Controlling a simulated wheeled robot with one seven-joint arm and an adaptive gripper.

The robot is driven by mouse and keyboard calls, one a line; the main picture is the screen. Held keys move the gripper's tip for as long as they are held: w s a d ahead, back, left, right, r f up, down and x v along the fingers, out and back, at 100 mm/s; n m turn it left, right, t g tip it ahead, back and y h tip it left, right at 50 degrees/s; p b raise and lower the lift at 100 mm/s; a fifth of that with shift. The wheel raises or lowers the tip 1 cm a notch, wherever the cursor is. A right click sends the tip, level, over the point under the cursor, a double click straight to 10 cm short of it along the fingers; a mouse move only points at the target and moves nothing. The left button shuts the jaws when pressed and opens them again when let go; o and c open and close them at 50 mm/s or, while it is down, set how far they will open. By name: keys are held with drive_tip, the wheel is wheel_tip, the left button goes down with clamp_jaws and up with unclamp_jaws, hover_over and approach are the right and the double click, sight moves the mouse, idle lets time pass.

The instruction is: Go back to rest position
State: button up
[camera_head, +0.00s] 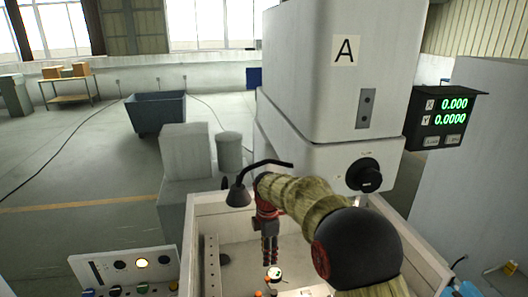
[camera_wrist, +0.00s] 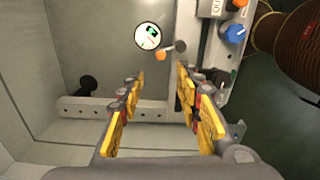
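My gripper (camera_head: 269,258) hangs from my sleeved arm inside the open-topped, pale work tank (camera_head: 405,236) of the machine. In the wrist view my gripper (camera_wrist: 160,88) shows two yellow-padded fingers standing well apart, with nothing between them. A round white dial with a green patch (camera_wrist: 147,37) lies beyond the fingertips. It also shows just below the gripper in the head view (camera_head: 274,273). My forearm hides part of the tank.
The machine column labelled A (camera_head: 310,60) stands close behind my arm. A black lamp (camera_head: 238,194) reaches over the tank's left side. A control panel (camera_head: 130,272) is at lower left, a readout box (camera_head: 441,118) at right. A dark bin (camera_head: 157,113) stands on open floor.

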drive_tip(key=s+d+r+m+t+b, duration=0.1)
drive_tip(key=s+d+m+b, duration=0.3)
drive_tip(key=s, duration=0.8)
drive_tip(key=s+d+r+m+t+b, duration=0.2)
drive_tip(key=s+d+m+b, duration=0.2)
drive_tip(key=s+d+m, duration=0.3)
drive_tip(key=s+d+r+m+t+b, duration=0.1)
drive_tip(key=s+d+m, duration=0.5)
drive_tip(key=s, duration=1.1)
drive_tip(key=shift+d+r+m+t+b, duration=0.15)
drive_tip(key=shift+d+m+t+b, duration=0.2)
drive_tip(key=shift+m+t+b, duration=0.95)
